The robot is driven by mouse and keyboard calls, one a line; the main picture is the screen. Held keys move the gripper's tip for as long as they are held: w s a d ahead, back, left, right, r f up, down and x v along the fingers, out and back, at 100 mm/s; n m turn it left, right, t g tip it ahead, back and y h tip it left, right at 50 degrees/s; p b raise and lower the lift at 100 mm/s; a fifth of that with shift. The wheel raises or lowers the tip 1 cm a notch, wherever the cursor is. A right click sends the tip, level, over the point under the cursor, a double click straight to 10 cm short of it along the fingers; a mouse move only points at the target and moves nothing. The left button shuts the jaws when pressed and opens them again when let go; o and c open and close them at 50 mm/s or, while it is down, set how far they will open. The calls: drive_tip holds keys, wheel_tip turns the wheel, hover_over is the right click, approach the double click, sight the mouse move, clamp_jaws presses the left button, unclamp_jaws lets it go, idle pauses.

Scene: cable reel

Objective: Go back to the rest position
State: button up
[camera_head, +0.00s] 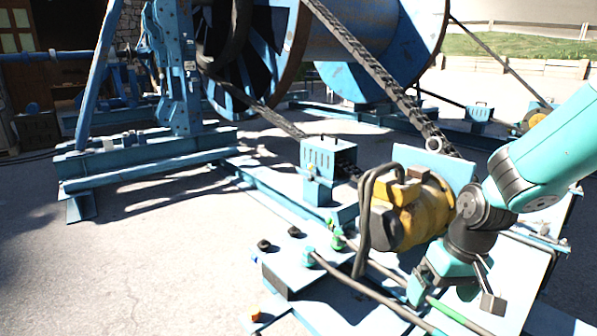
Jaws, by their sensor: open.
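My arm reaches in from the right edge in teal and black. My gripper (455,297) points down in front of the yellow motor (420,213), at the lower right. Its two fingers are spread apart, and I see nothing held between them. The blue cable reel (350,45) stands at the top middle.
A blue control box (328,157) stands left of the motor. A light blue base plate (312,268) with buttons and cables lies in front. A blue support frame (150,165) stands at the left. A chain runs down from the reel. Open paved ground lies at the lower left.

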drive_tip(key=s+a+r+n+y, duration=0.1)
drive_tip(key=s+a+r+n, duration=0.2)
drive_tip(key=s+a+r, duration=0.45)
drive_tip(key=s+a+r+n+y, duration=0.1)
drive_tip(key=s+a+r+n, duration=0.3)
drive_tip(key=s, duration=0.6)
wheel_tip(320, 180, up, 13)
drive_tip(key=s+m+p, duration=0.1)
drive_tip(key=p, duration=1.1)
drive_tip(key=shift+s+r+g+y, duration=0.2)
drive_tip(key=shift+g+y, duration=0.1)
